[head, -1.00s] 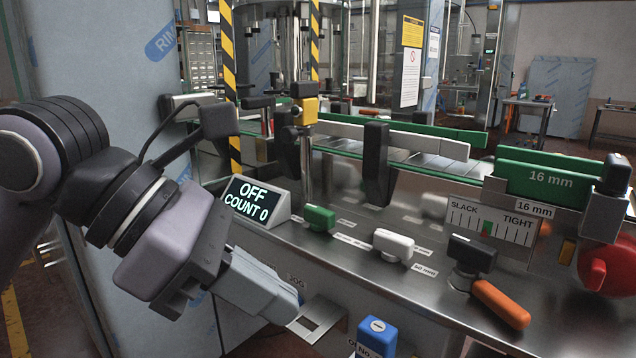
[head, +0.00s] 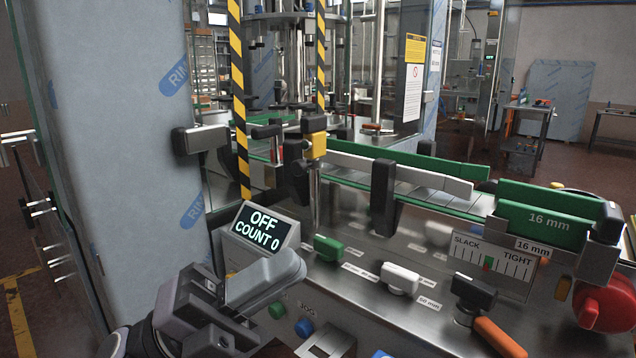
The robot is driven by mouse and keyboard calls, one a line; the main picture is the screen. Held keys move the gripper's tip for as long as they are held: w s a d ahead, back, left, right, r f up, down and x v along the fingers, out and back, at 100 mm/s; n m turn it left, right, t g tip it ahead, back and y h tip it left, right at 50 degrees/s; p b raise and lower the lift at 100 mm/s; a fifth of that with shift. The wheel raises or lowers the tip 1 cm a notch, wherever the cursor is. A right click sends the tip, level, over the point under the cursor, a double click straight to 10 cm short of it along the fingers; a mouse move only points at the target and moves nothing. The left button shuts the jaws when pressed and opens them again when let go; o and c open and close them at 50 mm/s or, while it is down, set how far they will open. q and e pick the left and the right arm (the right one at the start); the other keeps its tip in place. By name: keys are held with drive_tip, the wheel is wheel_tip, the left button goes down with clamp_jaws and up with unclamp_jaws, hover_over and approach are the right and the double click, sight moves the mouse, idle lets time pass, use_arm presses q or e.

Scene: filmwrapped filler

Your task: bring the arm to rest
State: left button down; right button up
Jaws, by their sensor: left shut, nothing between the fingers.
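My left gripper (head: 290,268) comes in at the bottom left of the head view. Its fingers are together with nothing between them, and they point right, in front of the lower part of the display box. The display (head: 260,231) reads OFF and COUNT 0. The fingers overlap the panel below it in the picture; I cannot tell whether they touch it. My right gripper is out of view.
A green knob (head: 328,248), a white knob (head: 400,279) and a black knob (head: 473,291) with an orange handle (head: 499,338) line the steel bench. Green and blue buttons, the blue one (head: 304,327), sit below the display. A red knob (head: 603,304) is at right.

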use_arm(q)
drive_tip(key=w+a+f+n+t+y+p, duration=0.2)
drive_tip(key=a+f+n+t+y, duration=0.25)
drive_tip(key=f+n+y, duration=0.35)
drive_tip(key=w+a+f+n+t+y+p, duration=0.15)
drive_tip(key=a+f+n+t+y, duration=0.3)
drive_tip(key=n, duration=0.65)
drive_tip(key=w+a+f+n+t+y+p, duration=0.1)
drive_tip(key=w+a+f+n+t+y, duration=0.1)
drive_tip(key=f+n+t+y, duration=0.45)
drive_tip(key=s+a+f+n+g+y+p, duration=0.1)
drive_tip(key=s+a+f+n+g, duration=0.1)
drive_tip(key=s+f+n+g, duration=0.2)
drive_tip(key=s+a+f+n+g+y+p, duration=0.1)
drive_tip(key=s+f+n, duration=0.4)
drive_tip(key=s+f, duration=0.5)
wheel_tip(320, 180, down, 6)
drive_tip(key=a+g+y, duration=0.1)
drive_tip(key=a+g, duration=0.1)
drive_tip(key=shift+s+r+g, duration=0.15)
drive_tip(key=shift+s+g, duration=0.05)
drive_tip(key=shift+g, duration=0.15)
